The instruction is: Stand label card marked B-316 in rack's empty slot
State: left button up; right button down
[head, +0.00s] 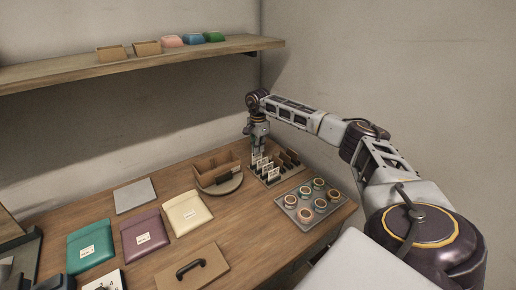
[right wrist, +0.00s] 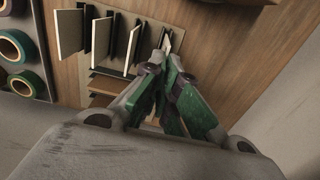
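The rack (head: 268,179) stands at the back right of the table and holds several upright white label cards and dark dividers. Its slots and cards also show at the top of the right wrist view (right wrist: 128,52). My right gripper (head: 257,151) is at the rack's back left end, pointing down. In the right wrist view its green-padded fingers (right wrist: 165,62) come together at the tips around a thin pale label card (right wrist: 167,40) at the end of the row. The fingers hide the card's lower part. The marking B-316 is too small to read. My left gripper is not in view.
A grey tray of tape rolls (head: 311,204) stands in front of the rack. A cardboard box (head: 216,172) on a round base is left of it. Envelopes (head: 144,232) and a handled wooden board (head: 191,268) lie further left. A shelf (head: 150,61) hangs above.

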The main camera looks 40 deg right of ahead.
dwell(0.4)
jog(key=c, duration=1.6)
grip_release()
jog(key=shift+o, duration=0.2)
notch_tip(320, 180, up, 12)
dwell(0.5)
